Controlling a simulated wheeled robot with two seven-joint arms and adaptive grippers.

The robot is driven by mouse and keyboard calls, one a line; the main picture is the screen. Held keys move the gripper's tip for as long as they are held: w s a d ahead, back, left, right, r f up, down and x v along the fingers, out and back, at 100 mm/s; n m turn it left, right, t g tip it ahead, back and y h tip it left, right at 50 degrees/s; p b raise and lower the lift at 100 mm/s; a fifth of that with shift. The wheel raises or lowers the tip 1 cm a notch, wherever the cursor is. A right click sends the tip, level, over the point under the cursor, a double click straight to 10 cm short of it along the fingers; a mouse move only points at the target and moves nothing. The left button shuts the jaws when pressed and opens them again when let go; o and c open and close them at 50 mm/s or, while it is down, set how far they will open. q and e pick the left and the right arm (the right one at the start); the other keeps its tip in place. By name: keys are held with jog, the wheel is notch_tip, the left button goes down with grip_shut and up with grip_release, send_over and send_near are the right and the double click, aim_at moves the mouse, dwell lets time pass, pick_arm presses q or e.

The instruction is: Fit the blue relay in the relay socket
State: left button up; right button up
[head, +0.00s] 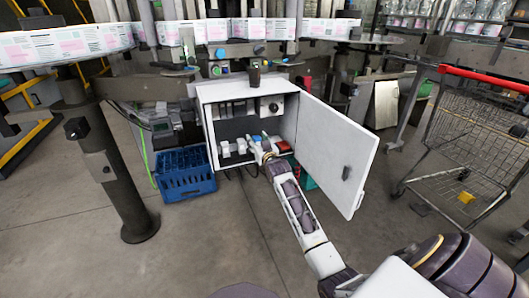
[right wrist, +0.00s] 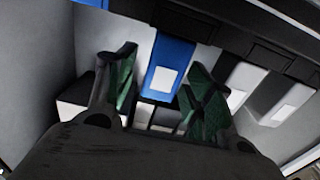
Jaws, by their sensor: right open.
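In the right wrist view the blue relay (right wrist: 169,68), a blue block with a white label, lies between and just beyond my right gripper's (right wrist: 161,62) spread fingers. Gaps show beside it, and the fingers do not appear to grip it. In the head view my right gripper (head: 262,149) reaches into the lower part of the open white cabinet (head: 236,164); the blue relay cannot be made out there. I cannot clearly identify the relay socket or tell whether the relay is seated in it. My left gripper is not in view.
The cabinet door (head: 335,150) stands open to the right of my right arm. Pale blocks (head: 226,149) line the cabinet's lower left, and a red item (head: 284,146) lies right of the gripper. A blue crate (head: 185,174) stands left; a wire trolley (head: 465,145) stands right.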

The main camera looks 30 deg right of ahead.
jog(key=v, duration=1.1)
jog(key=shift+s, duration=0.15)
jog(key=shift+f, duration=0.1)
dwell(1.2)
